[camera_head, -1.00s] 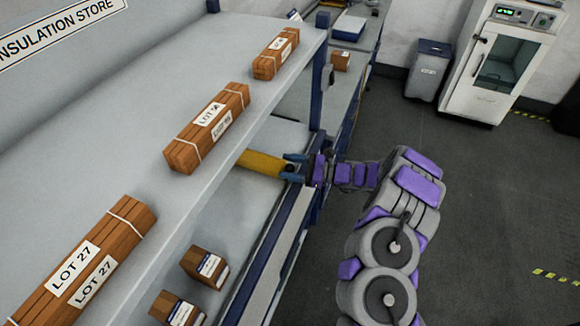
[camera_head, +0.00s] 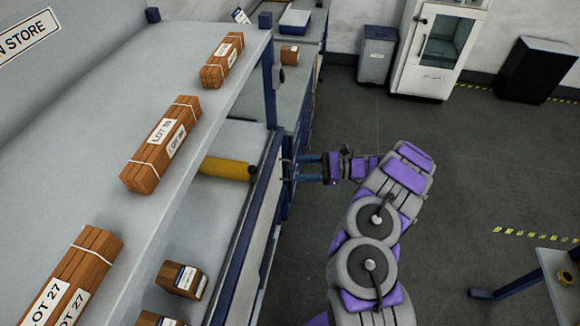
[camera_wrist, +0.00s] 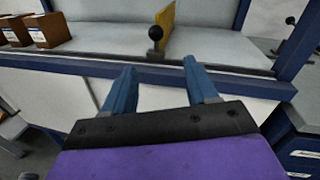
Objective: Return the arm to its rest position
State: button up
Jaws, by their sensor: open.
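My gripper (camera_head: 300,168) is open and empty in the head view, with its two blue fingers pointing left toward the shelf's front edge. It also shows in the wrist view (camera_wrist: 162,88), with a clear gap between the fingers. My arm, grey and purple, reaches out from the lower right and is bent.
The upper shelf (camera_head: 190,205) holds several bundles of brown blocks, one marked LOT 27 (camera_head: 85,265). A brown box (camera_head: 181,280) sits on the lower shelf. A blue post (camera_head: 270,90) stands at the shelf corner. A bench (camera_head: 560,285) is at right; open floor (camera_head: 470,180) lies between.

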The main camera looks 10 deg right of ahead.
jog(key=shift+s+d, duration=0.1)
jog(key=shift+d, duration=0.35)
jog(key=s+a+r+n+g+h, duration=0.1)
jog(key=s+a+r+n+g, duration=0.45)
jog(key=a+r, duration=0.65)
jog(key=s+a+r+n+g+h, duration=0.35)
jog(key=s+r+n, duration=0.3)
jog(key=s, duration=0.45)
jog(key=s+d+r+n+t+h, duration=0.1)
jog(key=s+d+n+h, duration=0.15)
jog(key=s+h, duration=0.45)
jog(key=s+d+r+n+t+h, duration=0.1)
jog(key=s+d+n+h, duration=0.15)
jog(key=s, duration=0.85)
jog(key=s+d+f+t+h, duration=0.1)
jog(key=s+d+t+h, duration=0.1)
jog(key=s+d, duration=0.5)
jog(key=shift+s+d+n+h, duration=0.35)
jog(key=shift+d+h, duration=0.55)
jog(key=shift+d, duration=0.25)
